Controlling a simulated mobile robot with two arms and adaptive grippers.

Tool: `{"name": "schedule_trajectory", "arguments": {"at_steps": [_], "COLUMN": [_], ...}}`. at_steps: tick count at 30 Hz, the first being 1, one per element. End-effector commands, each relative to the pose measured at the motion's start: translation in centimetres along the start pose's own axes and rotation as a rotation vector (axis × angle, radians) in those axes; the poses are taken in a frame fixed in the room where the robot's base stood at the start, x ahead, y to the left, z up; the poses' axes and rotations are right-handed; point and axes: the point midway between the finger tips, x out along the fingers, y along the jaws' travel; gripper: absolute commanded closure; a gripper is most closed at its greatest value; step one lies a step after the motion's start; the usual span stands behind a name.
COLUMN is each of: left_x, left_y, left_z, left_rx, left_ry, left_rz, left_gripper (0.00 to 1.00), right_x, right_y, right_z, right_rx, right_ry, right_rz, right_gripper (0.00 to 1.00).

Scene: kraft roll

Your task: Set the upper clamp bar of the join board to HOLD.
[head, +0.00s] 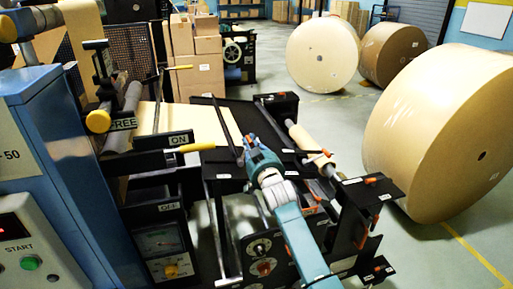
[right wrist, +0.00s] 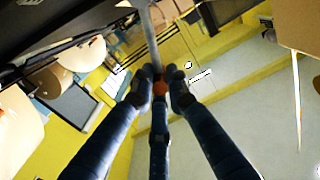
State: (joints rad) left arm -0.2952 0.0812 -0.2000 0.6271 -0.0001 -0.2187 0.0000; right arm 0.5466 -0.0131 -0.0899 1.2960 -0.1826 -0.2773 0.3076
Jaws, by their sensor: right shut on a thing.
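The join board (head: 232,117) is the dark frame in the middle of the head view, with a kraft sheet running onto it from the left. My right gripper (head: 262,156) is over the board, its arm coming up from the bottom. In the right wrist view, my right gripper (right wrist: 160,92) has its fingers closed around the orange tip (right wrist: 161,88) of a grey bar (right wrist: 149,38). I cannot tell for certain that this is the upper clamp bar, as my gripper hides that end in the head view. No HOLD mark is legible. My left gripper is out of view.
A blue machine (head: 50,125) stands at left, with yellow-ended levers near FREE, ON and OFF plates. A roller with kraft (head: 310,143) and black brackets with orange knobs lie right of my gripper. Large kraft rolls (head: 445,135) stand on the floor at right.

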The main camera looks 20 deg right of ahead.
Motion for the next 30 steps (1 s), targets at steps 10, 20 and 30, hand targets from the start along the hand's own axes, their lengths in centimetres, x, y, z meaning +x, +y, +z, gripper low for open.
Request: {"name": "schedule_trajectory", "arguments": {"at_steps": [10,20,30], "left_x": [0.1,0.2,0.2], "left_y": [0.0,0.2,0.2], "left_z": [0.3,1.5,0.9], "left_rx": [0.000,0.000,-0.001], "left_ry": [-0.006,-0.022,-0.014], "left_rz": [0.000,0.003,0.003], "left_gripper": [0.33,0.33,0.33], "right_x": [0.0,0.0,0.0], "right_y": [-2.5,-3.4,-3.5], "right_z": [-0.7,-0.7,-0.6], "right_rx": [-0.238,-0.337,-0.348], "right_ry": [0.008,0.008,0.007], "right_rz": [-0.005,-0.004,-0.004], "right_gripper": [1.00,1.00,1.00]}}
